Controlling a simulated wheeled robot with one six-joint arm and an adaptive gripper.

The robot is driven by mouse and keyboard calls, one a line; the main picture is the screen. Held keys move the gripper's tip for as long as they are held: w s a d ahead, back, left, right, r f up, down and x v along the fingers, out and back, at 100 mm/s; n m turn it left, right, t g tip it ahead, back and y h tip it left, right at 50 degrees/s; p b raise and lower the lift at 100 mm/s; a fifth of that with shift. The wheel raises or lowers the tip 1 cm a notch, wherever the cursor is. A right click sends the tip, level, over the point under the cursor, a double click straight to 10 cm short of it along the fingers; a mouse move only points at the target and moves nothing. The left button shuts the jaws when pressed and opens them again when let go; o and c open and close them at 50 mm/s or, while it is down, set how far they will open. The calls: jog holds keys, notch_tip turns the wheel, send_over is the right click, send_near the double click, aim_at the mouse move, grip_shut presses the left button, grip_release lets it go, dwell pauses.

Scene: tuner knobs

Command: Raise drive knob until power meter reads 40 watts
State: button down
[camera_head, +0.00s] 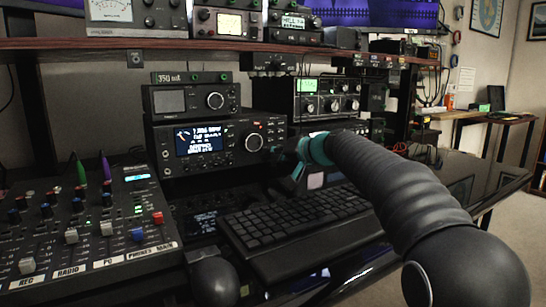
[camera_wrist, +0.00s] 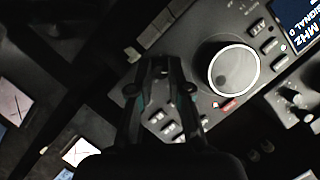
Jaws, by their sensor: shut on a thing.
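My gripper (camera_head: 294,162) is at the right end of the front panel of a black radio (camera_head: 225,143). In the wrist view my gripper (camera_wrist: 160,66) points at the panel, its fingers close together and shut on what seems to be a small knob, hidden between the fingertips. No label on it can be read, so I cannot tell whether it is the drive knob. The radio's large tuning knob (camera_wrist: 233,68) is beside the fingers and free of them. A needle meter with a lit face (camera_head: 230,24) stands on the shelf; its reading is too small to tell.
A keyboard (camera_head: 296,222) lies below my gripper. A mixer (camera_head: 92,225) with sliders is at left. Another radio (camera_head: 326,100) stands behind my arm. The shelf (camera_head: 200,42) runs above. A second needle meter (camera_head: 110,10) is at top left.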

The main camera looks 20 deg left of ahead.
jog(key=shift+f+m+y+b, duration=0.25)
jog(key=shift+m+y+b, duration=0.15)
jog(key=shift+m+b, duration=0.25)
jog(key=shift+r+m+g, duration=0.2)
jog(key=shift+m+g, duration=0.1)
jog(key=shift+m, duration=0.15)
jog(key=c, duration=1.1)
grip_release()
jog(key=shift+d, duration=0.15)
jog(key=v, duration=1.1)
jog(key=shift+s+d+f, duration=0.1)
jog(key=shift+s+d, duration=0.05)
jog(key=shift+d, duration=0.3)
